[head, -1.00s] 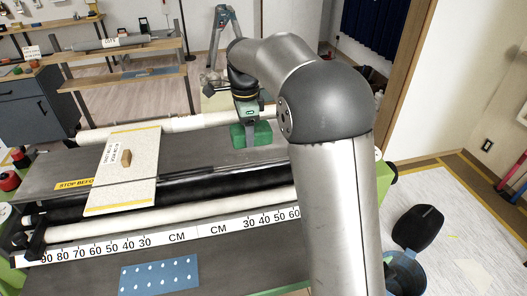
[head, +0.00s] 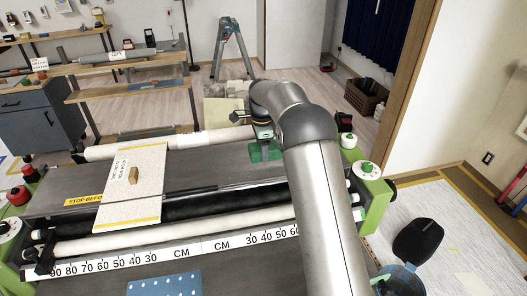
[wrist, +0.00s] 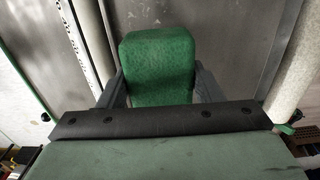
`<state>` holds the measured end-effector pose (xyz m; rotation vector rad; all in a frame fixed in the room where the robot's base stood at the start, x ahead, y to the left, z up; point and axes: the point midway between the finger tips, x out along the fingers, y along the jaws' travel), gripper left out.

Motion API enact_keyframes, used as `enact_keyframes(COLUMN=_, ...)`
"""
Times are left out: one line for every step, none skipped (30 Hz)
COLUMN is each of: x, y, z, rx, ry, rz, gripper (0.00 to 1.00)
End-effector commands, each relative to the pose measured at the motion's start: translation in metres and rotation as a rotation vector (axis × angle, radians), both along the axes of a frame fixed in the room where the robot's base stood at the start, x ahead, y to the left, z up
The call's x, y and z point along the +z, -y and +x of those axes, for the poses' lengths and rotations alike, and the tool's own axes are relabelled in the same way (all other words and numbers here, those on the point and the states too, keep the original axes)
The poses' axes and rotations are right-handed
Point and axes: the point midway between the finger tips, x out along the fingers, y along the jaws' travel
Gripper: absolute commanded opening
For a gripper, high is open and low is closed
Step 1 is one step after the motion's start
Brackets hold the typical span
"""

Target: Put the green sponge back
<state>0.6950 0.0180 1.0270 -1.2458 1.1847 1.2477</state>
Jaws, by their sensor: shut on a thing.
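The green sponge (wrist: 158,62) is held between the two dark fingers of my gripper (wrist: 160,90) in the wrist view. In the head view the green sponge (head: 262,152) hangs below my gripper (head: 264,140), over the right part of the grey machine bed. My gripper is shut on it. I cannot tell whether the sponge touches the bed. My arm hides part of the machine on the right.
A pale board (head: 124,186) with a small brown block (head: 135,174) lies across the machine's left part. White rollers (head: 197,140) run along it. A blue dotted sheet (head: 165,285) is in front. Shelves (head: 122,57) stand behind, and a blue bucket (head: 400,280) at lower right.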

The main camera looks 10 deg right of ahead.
Motion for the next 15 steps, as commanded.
enact_keyframes(x=-0.003, y=0.002, z=0.003, rx=0.000, ry=0.000, rz=0.000, gripper=0.36)
enact_keyframes(x=-0.005, y=0.002, z=0.005, rx=0.000, ry=0.000, rz=0.000, gripper=0.36)
enact_keyframes(x=-0.007, y=0.003, z=0.006, rx=0.000, ry=-0.001, rz=0.000, gripper=0.36)
enact_keyframes(x=-0.008, y=0.003, z=0.007, rx=0.000, ry=0.000, rz=-0.001, gripper=0.36)
enact_keyframes(x=-0.009, y=0.004, z=0.008, rx=0.000, ry=0.000, rz=-0.001, gripper=0.36)
enact_keyframes(x=-0.011, y=0.005, z=0.009, rx=0.000, ry=0.000, rz=-0.001, gripper=0.36)
enact_keyframes(x=-0.014, y=0.006, z=0.011, rx=-0.001, ry=0.000, rz=-0.001, gripper=0.36)
enact_keyframes(x=-0.017, y=0.007, z=0.013, rx=-0.001, ry=-0.001, rz=-0.001, gripper=0.36)
enact_keyframes(x=-0.021, y=0.009, z=0.016, rx=-0.002, ry=-0.001, rz=-0.001, gripper=0.36)
enact_keyframes(x=-0.025, y=0.009, z=0.017, rx=-0.001, ry=-0.002, rz=-0.001, gripper=0.36)
enact_keyframes(x=-0.030, y=0.009, z=0.016, rx=-0.001, ry=-0.003, rz=-0.001, gripper=0.36)
enact_keyframes(x=-0.036, y=0.008, z=0.016, rx=-0.001, ry=-0.003, rz=-0.001, gripper=0.36)
enact_keyframes(x=-0.040, y=0.008, z=0.016, rx=-0.001, ry=-0.002, rz=-0.001, gripper=0.36)
enact_keyframes(x=-0.044, y=0.008, z=0.016, rx=0.000, ry=-0.002, rz=-0.001, gripper=0.36)
enact_keyframes(x=-0.046, y=0.008, z=0.016, rx=0.000, ry=0.000, rz=-0.001, gripper=0.36)
